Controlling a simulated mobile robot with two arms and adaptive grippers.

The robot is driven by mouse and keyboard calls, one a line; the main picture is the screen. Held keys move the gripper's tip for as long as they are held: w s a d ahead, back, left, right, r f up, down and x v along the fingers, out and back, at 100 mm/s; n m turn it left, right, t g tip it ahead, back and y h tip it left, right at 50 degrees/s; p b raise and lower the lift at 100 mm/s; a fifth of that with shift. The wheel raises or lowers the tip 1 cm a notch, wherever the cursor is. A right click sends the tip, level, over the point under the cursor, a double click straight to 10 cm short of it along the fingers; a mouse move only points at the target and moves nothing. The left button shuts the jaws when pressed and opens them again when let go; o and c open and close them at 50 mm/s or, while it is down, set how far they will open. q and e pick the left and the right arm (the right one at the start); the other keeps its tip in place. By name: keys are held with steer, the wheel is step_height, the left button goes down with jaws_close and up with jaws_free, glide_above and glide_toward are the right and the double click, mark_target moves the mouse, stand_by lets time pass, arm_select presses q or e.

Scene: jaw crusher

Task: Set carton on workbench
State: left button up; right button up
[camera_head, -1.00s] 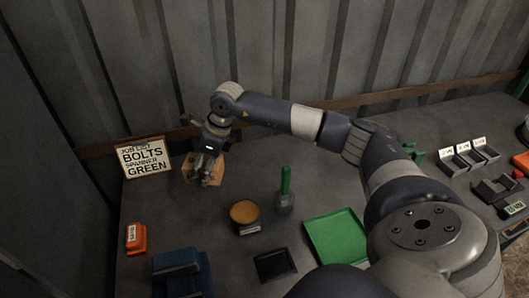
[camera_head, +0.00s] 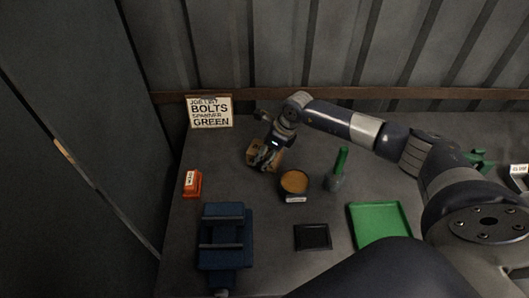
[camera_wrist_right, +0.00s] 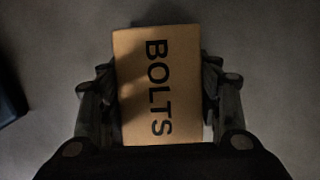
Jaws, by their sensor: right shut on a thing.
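The carton is a small brown cardboard box with "BOLTS" printed in black. In the right wrist view the carton (camera_wrist_right: 158,85) fills the space between the fingers. My right gripper (camera_wrist_right: 160,92) is shut on it, with a finger along each long side. In the head view the right gripper (camera_head: 267,157) points down, and the carton (camera_head: 251,154) is partly hidden behind its fingers. It is low over or on the grey workbench (camera_head: 225,175); contact cannot be told. My left gripper is not in view.
A "BOLTS / GREEN" sign (camera_head: 210,112) stands behind. Close by are a round orange-topped tub (camera_head: 294,182) and a green-handled tool (camera_head: 341,163). Bare bench lies left of the carton.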

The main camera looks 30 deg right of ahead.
steer(key=o, duration=1.5)
steer(key=shift+r, duration=0.15)
steer(key=shift+s+d+r, duration=0.1)
steer(key=shift+r, duration=0.15)
steer(key=b+v, duration=0.3)
steer(key=v, duration=0.8)
steer(key=shift+s+r+b, duration=0.15)
steer(key=shift+b, duration=0.15)
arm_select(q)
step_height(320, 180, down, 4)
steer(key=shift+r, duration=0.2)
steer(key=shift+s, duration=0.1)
